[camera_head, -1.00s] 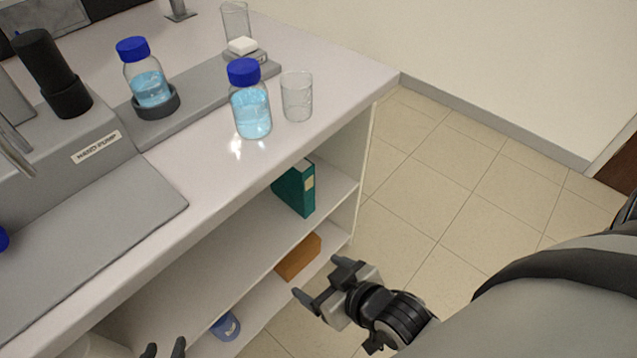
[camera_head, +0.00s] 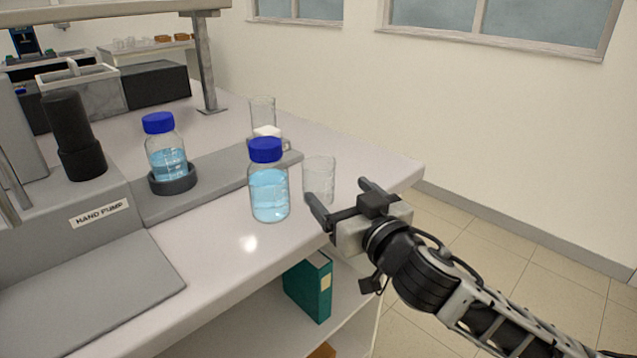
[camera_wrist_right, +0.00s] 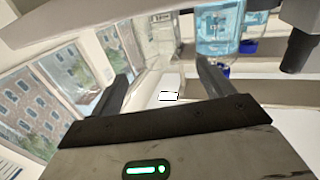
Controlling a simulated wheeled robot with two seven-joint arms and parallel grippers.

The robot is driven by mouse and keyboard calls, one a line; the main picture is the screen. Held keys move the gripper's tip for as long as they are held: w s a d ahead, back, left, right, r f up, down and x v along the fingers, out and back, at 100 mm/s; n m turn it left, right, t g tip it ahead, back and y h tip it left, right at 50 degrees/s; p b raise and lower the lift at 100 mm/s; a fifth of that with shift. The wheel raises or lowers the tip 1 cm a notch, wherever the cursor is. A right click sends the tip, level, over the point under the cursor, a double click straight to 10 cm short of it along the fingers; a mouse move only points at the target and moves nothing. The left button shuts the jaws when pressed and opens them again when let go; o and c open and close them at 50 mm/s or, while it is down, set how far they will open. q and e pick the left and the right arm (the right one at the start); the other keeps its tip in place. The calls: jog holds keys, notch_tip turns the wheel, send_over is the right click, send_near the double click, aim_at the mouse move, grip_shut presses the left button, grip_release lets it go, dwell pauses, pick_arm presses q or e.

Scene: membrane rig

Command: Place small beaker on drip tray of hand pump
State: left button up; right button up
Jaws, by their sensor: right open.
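The small beaker (camera_head: 317,176), clear and empty, stands upright on the white bench near its right front edge. My right gripper (camera_head: 341,194) is open and empty, its fingers pointing at the beaker from the right front; whether they touch it I cannot tell. In the right wrist view the beaker (camera_wrist_right: 158,45) shows faintly ahead of and between the open fingers (camera_wrist_right: 163,75). The hand pump (camera_head: 60,205) stands at the left, and its flat grey drip tray (camera_head: 85,300) lies in front of it, bare where visible. My left gripper is not in view.
A blue-capped bottle (camera_head: 268,190) stands just left of the beaker. Another bottle (camera_head: 165,150) sits in a ring holder behind. A taller glass beaker (camera_head: 263,112) stands farther back. A green binder (camera_head: 310,287) is on the shelf below. Bench between tray and bottle is clear.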

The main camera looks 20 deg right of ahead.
aim_at(312, 164)
jog(key=w, duration=0.4)
jog(key=w+p, duration=0.1)
jog(key=w, duration=0.3)
jog(key=shift+w+r, duration=0.1)
jog(key=shift+w, duration=0.2)
jog(key=shift+w+a, duration=0.1)
jog(key=shift+w, duration=0.3)
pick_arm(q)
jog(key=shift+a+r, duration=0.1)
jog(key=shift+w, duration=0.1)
pick_arm(e)
jog(key=shift+c, duration=0.3)
jog(key=c, duration=1.1)
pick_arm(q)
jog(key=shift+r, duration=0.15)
